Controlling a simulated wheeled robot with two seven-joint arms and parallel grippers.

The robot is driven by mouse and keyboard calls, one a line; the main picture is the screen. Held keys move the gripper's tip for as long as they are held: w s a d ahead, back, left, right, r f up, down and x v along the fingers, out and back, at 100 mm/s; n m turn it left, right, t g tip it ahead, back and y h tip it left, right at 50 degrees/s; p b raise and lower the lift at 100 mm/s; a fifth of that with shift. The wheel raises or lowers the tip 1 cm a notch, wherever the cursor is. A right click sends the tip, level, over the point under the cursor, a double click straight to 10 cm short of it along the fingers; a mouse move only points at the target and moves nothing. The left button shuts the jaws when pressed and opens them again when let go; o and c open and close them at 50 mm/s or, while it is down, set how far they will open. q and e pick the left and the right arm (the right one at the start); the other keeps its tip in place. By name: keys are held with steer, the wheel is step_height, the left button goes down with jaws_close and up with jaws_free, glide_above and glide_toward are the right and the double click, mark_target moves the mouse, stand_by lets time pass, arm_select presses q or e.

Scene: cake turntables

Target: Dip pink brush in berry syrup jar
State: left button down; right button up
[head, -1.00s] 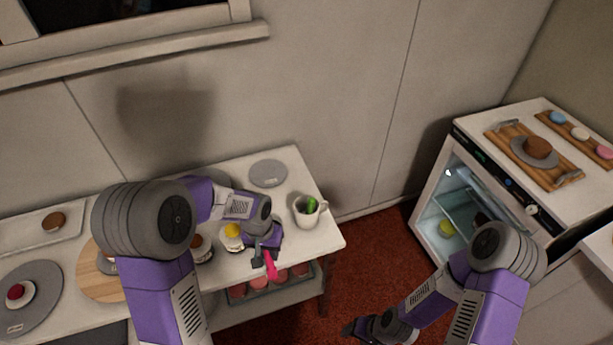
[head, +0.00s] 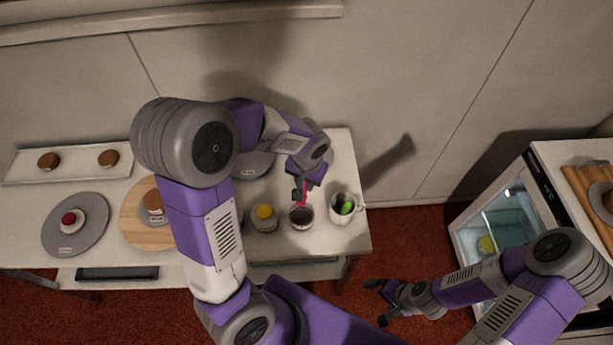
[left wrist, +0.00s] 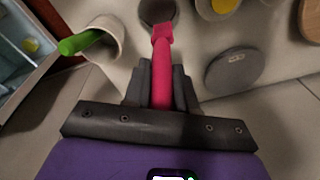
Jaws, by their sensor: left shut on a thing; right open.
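My left gripper (head: 303,188) is shut on the pink brush (head: 302,198), which points down toward the dark-filled jar (head: 301,223), likely the berry syrup. In the left wrist view the pink brush (left wrist: 162,75) runs forward from the fingers, and its head overlaps the near rim of the dark jar (left wrist: 158,12). I cannot tell whether the tip is inside the jar or just above it. My right gripper (head: 376,301) is open and empty, low over the red floor in front of the table.
A white mug (head: 341,215) with a green brush (head: 347,207) stands right of the dark jar. A yellow-topped jar (head: 264,217) stands close on its left. A grey turntable disc (left wrist: 235,66) lies behind. A glass-fronted cabinet (head: 510,220) stands at the right.

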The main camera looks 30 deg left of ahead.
mark_target(306, 195)
arm_select(q)
step_height(306, 195, down, 4)
steer(key=b, duration=0.2)
steer(key=shift+f+b, duration=0.1)
steer(key=shift+b, duration=0.3)
step_height(306, 195, down, 6)
steer(key=b, duration=0.5)
steer(key=shift+w, duration=0.1)
steer(key=shift+r, duration=0.2)
stand_by(0.3)
steer(key=shift+r+p, duration=2.4)
steer(key=shift+r, duration=0.95)
step_height(306, 195, up, 5)
steer(key=p, duration=0.4)
